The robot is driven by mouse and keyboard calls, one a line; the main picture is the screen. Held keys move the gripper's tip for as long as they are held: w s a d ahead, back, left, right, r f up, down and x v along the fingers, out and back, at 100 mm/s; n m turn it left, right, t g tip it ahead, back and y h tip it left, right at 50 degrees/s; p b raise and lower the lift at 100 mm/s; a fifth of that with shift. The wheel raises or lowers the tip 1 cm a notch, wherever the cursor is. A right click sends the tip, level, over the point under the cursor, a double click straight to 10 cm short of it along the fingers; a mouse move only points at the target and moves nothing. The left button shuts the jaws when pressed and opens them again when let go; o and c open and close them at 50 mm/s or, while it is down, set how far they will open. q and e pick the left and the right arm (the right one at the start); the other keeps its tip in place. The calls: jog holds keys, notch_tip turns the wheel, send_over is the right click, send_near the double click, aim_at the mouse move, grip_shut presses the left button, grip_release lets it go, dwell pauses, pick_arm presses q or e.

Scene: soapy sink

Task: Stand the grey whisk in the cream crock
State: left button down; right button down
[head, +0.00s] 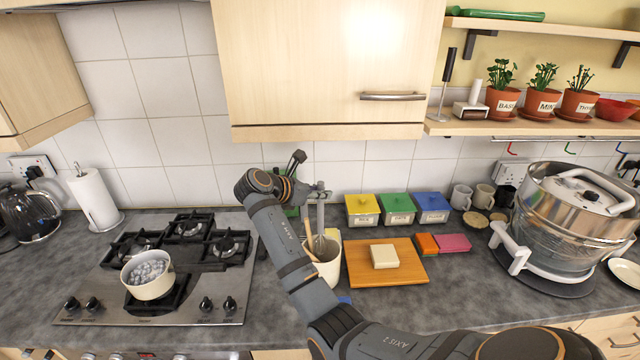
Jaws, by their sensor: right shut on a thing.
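The cream crock (328,269) stands upright on the worktop, just left of the wooden board. A wooden-handled utensil (308,238) leans in it. My right gripper (319,222) is above the crock's mouth, pointing down. It is shut on the grey whisk (321,243), which is small and partly hidden by the fingers and my arm. The whisk's lower part is at the crock's mouth; how deep it sits inside I cannot tell. My forearm covers part of the crock's left side. My left gripper is out of view.
A wooden board (408,270) with a cream block (384,256) lies right of the crock. Yellow, green and blue boxes (397,209) stand behind. A hob (215,290) with a pot (148,275) is at left. A large steamer (565,230) stands at right.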

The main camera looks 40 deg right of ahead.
jog(key=shift+f, duration=1.65)
jog(key=c, duration=1.2)
grip_release()
jog(key=shift+o, duration=0.4)
jog(key=o, duration=1.1)
jog(key=shift+a+f+p+v, duration=0.15)
jog(key=shift+f+p+v, duration=0.1)
jog(key=shift+p+v, duration=0.8)
jog(key=shift+a+f+p+v, duration=0.1)
jog(key=shift+f+p+v, duration=0.15)
jog(key=shift+p+v, duration=0.8)
jog(key=shift+a+f+p+v, duration=0.2)
jog(key=shift+p+v, duration=0.35)
jog(key=shift+v, duration=0.95)
